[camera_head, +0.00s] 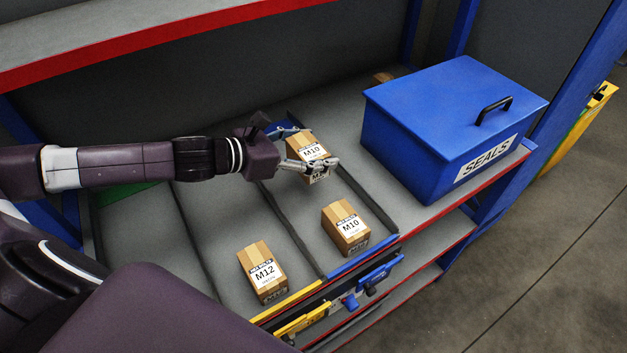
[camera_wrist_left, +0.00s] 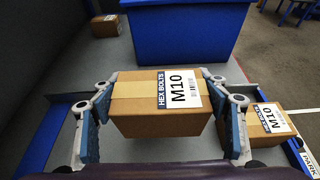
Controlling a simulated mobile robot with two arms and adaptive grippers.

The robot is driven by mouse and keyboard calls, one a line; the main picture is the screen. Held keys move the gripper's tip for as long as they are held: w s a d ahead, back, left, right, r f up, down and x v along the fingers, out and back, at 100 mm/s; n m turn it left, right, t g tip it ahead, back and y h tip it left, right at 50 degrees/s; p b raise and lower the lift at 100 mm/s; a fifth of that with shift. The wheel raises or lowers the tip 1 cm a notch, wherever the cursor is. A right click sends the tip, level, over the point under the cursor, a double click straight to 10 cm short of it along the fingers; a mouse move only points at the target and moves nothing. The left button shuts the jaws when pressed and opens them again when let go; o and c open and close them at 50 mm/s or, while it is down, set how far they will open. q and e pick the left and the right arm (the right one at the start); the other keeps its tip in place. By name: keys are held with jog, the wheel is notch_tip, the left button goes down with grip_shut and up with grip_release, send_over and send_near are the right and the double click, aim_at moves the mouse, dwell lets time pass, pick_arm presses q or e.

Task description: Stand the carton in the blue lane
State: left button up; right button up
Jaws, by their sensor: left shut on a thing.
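My left gripper (camera_head: 309,149) is shut on a brown carton (camera_head: 313,151) labelled M10, with its fingers on opposite sides. The held carton (camera_wrist_left: 165,97) also shows in the left wrist view, label up, between the two blue-padded fingers (camera_wrist_left: 160,125). It is over the back part of the blue lane (camera_head: 345,265), whose front strip is blue. I cannot tell whether its base touches the lane floor. A second M10 carton (camera_head: 346,232) stands at the front of that lane, apart from the held one; it also shows in the wrist view (camera_wrist_left: 268,125). My right gripper is not in view.
An M12 carton (camera_head: 261,275) stands in the yellow-edged lane to the left. A large blue SEALS box (camera_head: 410,150) stands to the right. Another carton (camera_wrist_left: 104,26) is farther back, partly hidden by the box in the head view. Low dividers (camera_head: 291,235) separate the lanes.

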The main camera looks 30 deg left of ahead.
pick_arm(q)
notch_tip(320, 180, down, 4)
jog(key=shift+w+f, duration=0.1)
notch_tip(320, 180, down, 3)
jog(key=shift+p, duration=0.4)
jog(key=shift+f, duration=0.45)
jog(key=o, duration=1.7)
jog(key=shift+c, duration=0.2)
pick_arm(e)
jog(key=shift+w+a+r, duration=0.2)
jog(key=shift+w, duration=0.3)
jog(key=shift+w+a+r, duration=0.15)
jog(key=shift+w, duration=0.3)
